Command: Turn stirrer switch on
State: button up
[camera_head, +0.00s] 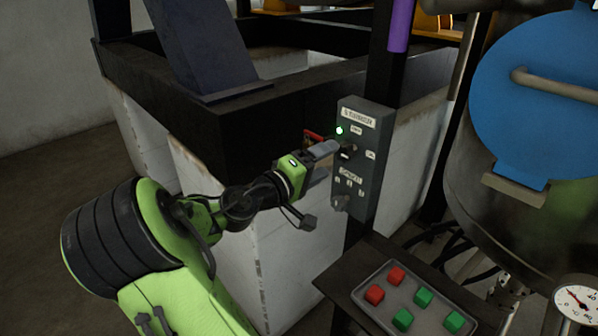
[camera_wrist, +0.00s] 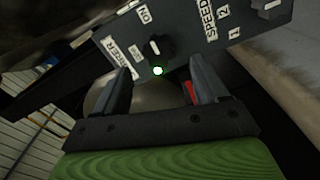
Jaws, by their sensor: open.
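The grey control box (camera_head: 366,180) labelled STIRRER stands on a dark post. Its black stirrer switch knob (camera_wrist: 158,48) sits between an ON label (camera_wrist: 144,14) and another small label in the wrist view; which way it points is hard to tell. A green lamp (camera_wrist: 158,71) beside the knob is lit, and it also shows in the head view (camera_head: 339,130). My gripper (camera_wrist: 160,67) is open, its two fingers apart and facing the knob with nothing held. In the head view my gripper (camera_head: 336,148) partly hides the knob.
A second knob (camera_head: 340,203) sits below under a SPEED label. A tray (camera_head: 372,301) with red and green blocks stands below the box. A steel vessel with a blue lid (camera_head: 540,95) is at right. A small red part (camera_head: 313,136) lies behind my gripper.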

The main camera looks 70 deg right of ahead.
jog(key=p+v, duration=0.1)
jog(key=v, duration=0.8)
